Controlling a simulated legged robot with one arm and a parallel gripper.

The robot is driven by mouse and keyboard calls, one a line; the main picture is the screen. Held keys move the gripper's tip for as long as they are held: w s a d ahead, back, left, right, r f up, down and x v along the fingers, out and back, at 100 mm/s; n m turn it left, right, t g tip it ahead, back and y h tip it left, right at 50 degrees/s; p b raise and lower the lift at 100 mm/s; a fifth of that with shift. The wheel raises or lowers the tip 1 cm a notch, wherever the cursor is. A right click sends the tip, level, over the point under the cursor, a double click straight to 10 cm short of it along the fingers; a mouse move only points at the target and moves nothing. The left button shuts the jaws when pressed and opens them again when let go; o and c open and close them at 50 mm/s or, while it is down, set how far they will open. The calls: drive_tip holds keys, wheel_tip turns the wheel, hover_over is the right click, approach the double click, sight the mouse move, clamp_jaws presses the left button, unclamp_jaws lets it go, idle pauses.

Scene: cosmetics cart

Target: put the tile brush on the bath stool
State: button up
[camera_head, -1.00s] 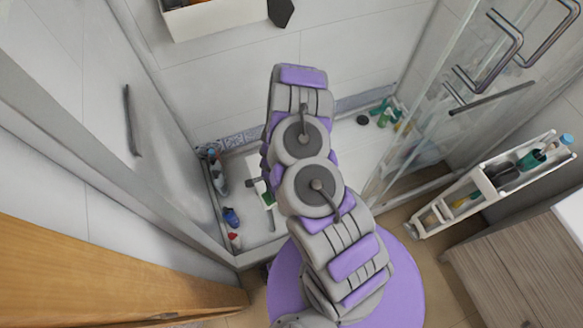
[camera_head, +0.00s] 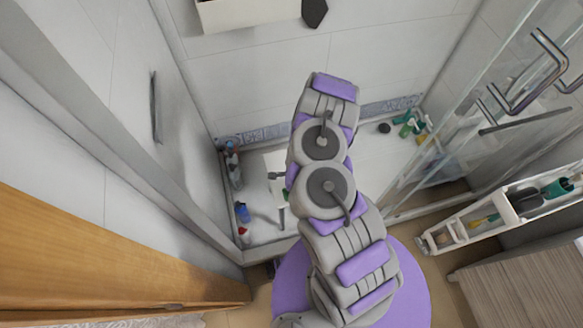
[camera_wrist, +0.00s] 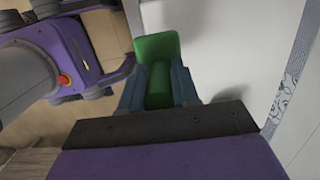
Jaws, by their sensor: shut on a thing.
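My gripper (camera_wrist: 158,78) is shut on the green tile brush (camera_wrist: 156,48), seen in the wrist view. Its blue-grey fingers stand on either side of the brush's green handle, and the broad green end sticks out beyond them. In the head view my arm hides most of the gripper and brush. A white piece that looks like the bath stool (camera_head: 269,160) shows on the shower floor just left of my arm, partly hidden by it. I cannot tell how high the brush is or whether it touches anything.
Bottles (camera_head: 242,212) stand along the shower's left edge. Several green bottles (camera_head: 408,125) stand in the back right corner. The glass door (camera_head: 480,90) with metal handles is at right. A white cart (camera_head: 490,215) holds items beside a wooden cabinet (camera_head: 525,270). White shower floor shows right of my arm.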

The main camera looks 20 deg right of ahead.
drive_tip(key=shift+w+d+f+p, duration=0.15)
drive_tip(key=shift+w+f, duration=0.6)
drive_tip(key=shift+w, duration=1.15)
drive_tip(key=shift+w+d+f+p, duration=0.15)
drive_tip(key=shift+w+f, duration=0.65)
drive_tip(key=shift+w, duration=1.05)
drive_tip(key=shift+w+d+f, duration=0.15)
drive_tip(key=shift+w+f, duration=0.6)
drive_tip(key=shift+w, duration=1.15)
drive_tip(key=shift+f, duration=0.1)
drive_tip(key=o, duration=1)
